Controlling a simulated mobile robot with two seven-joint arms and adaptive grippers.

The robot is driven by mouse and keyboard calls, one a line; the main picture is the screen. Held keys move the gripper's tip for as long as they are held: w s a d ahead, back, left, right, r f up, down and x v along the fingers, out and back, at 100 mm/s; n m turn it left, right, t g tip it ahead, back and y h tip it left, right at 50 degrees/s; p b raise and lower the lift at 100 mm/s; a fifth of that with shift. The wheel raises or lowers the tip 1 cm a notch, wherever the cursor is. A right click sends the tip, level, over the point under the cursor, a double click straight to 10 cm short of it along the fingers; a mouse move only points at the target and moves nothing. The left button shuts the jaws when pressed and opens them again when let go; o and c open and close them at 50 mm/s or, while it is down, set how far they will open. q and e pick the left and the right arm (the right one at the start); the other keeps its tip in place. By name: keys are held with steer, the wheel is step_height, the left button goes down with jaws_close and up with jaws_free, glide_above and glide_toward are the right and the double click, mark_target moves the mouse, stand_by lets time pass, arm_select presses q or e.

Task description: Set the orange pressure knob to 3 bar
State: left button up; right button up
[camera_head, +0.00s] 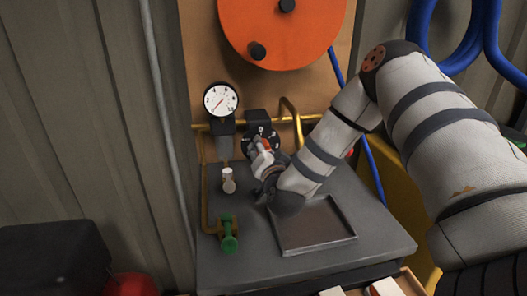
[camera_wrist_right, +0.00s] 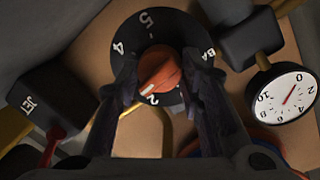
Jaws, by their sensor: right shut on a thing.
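The orange pressure knob (camera_wrist_right: 160,66) sits at the centre of a black dial (camera_wrist_right: 143,32) with white numbers. In the right wrist view, 5, 4, 2 and part of "BAR" can be read; the place between 4 and 2 is covered by a finger. The knob's pale mark points at or close to the 2. My right gripper (camera_wrist_right: 160,75) has a finger on each side of the knob and is shut on it. In the head view the knob (camera_head: 264,144) is small, with the right gripper (camera_head: 263,153) against it. My left gripper is not in view.
A round gauge (camera_head: 221,99) with a red needle stands left of the dial. A pale knob (camera_head: 228,180) and a green valve handle (camera_head: 229,235) stand on the grey bench. A shallow tray (camera_head: 283,243) lies under my right arm. A "JET" block (camera_wrist_right: 42,103) has a red lever.

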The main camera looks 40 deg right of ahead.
steer(key=shift+m+y, duration=0.3)
steer(key=shift+m, duration=1)
steer(key=o, duration=1.2)
steer(key=shift+c, duration=0.2)
steer(key=v, duration=1.2)
steer(key=shift+f, duration=0.15)
